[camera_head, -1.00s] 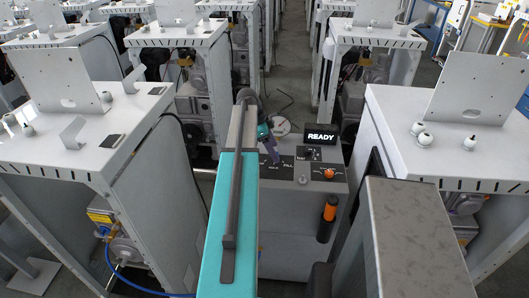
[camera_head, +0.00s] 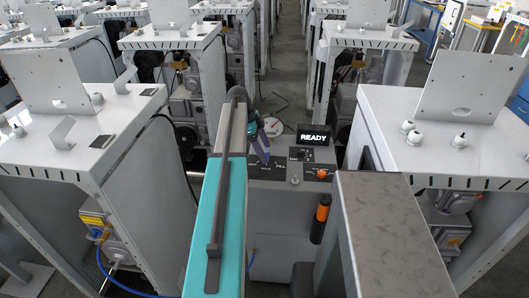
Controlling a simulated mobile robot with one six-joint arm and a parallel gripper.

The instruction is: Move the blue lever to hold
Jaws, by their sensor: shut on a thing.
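The dispenser's control box (camera_head: 281,210) stands ahead of me, its dark top panel marked with labels that appear to read HOLD and FILL. My gripper (camera_head: 263,154) points down onto the left part of this panel, close to the HOLD label (camera_head: 265,170). It is shut on the blue lever, which is small and mostly hidden by the fingers. The exact angle of the lever cannot be told. A black display (camera_head: 313,134) at the back of the box reads READY.
An orange knob (camera_head: 321,173) sits on the panel right of my gripper, and an orange-and-black handle (camera_head: 321,218) on the box's front. Grey cabinets stand close on the left (camera_head: 75,135) and right (camera_head: 400,155). A cable lies on the floor behind.

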